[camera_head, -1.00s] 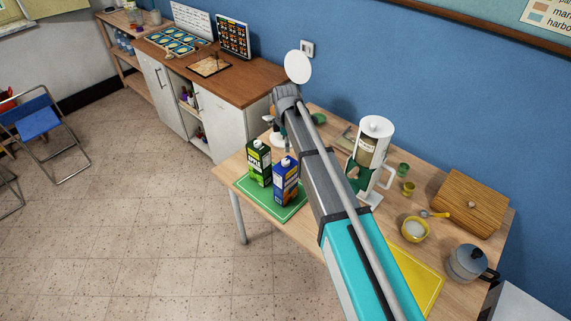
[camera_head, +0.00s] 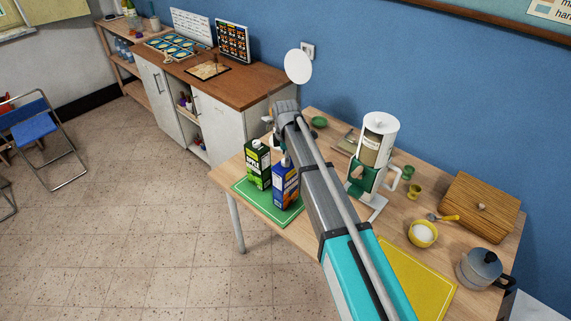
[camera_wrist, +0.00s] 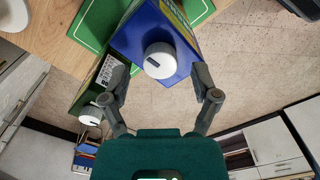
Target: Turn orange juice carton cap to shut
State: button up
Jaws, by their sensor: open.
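The blue juice carton (camera_head: 287,187) stands upright on a green mat (camera_head: 252,201), and it also shows in the wrist view (camera_wrist: 150,35). I take it as the orange juice. Its round white cap (camera_wrist: 159,60) bears a short dark line. My gripper (camera_wrist: 163,82) is open and empty, its fingers spread on either side of the cap's near edge with visible gaps. Contact with the carton cannot be told. A green apple carton (camera_head: 257,165) stands beside it; its white cap (camera_wrist: 90,115) shows left of my gripper.
The wooden table (camera_head: 330,130) also bears a white and green dispenser (camera_head: 373,160), green cups, a yellow bowl (camera_head: 423,234), a wooden box (camera_head: 480,207), a grey pot (camera_head: 479,268) and a yellow mat (camera_head: 418,275). A counter (camera_head: 225,85) stands behind at left. The floor at left is mostly clear.

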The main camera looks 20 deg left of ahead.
jog(key=shift+f+b, duration=0.35)
jog(key=shift+f, duration=0.25)
grip_shut()
